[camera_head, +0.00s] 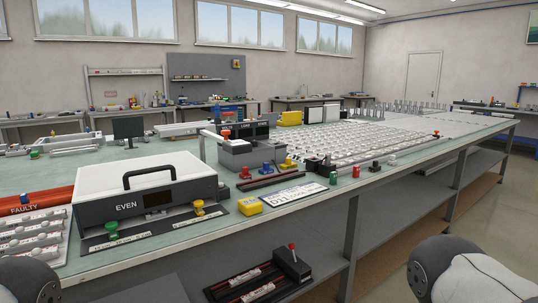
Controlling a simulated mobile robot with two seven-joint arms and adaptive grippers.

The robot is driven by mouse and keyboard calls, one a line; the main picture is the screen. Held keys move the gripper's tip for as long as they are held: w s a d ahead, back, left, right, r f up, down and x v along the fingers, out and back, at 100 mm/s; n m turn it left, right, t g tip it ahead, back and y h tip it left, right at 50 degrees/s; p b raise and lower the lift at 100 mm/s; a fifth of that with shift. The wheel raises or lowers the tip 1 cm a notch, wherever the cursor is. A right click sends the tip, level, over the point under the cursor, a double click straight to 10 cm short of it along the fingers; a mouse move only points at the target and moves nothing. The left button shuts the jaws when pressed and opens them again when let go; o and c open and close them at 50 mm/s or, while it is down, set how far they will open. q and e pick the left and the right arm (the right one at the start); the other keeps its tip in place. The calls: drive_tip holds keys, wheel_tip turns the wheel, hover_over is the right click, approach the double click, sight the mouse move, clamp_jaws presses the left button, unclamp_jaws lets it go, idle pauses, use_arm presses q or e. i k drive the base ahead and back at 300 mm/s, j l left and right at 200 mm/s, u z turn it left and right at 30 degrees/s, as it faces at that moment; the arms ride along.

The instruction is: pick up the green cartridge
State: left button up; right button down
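Several small green things are in view, and I cannot tell which is the green cartridge. One green knob-like piece (111,229) stands on the dark strip in front of the grey-white box (155,190) marked EVEN. A small green cylinder (333,178) stands near the front edge of the bench, beside a red one (356,171). Another green piece (34,155) lies at the far left. Parts of my arms show at the bottom left and bottom right corners. Neither gripper is in view.
The long pale green bench (250,215) carries a grid of white pieces (365,146), a yellow block (250,207) and a white printed card (291,194). A red FAULTY panel (40,201) is at left. A dark rail unit (292,263) sits lower, below the front edge.

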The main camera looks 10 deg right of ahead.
sight(334, 174)
drive_tip(key=i+l+u, duration=0.15)
drive_tip(key=l, duration=0.35)
drive_tip(key=i+l+u, duration=0.15)
drive_tip(key=l, duration=0.4)
drive_tip(key=l+u, duration=0.15)
drive_tip(key=l, duration=0.35)
drive_tip(key=i, duration=0.05)
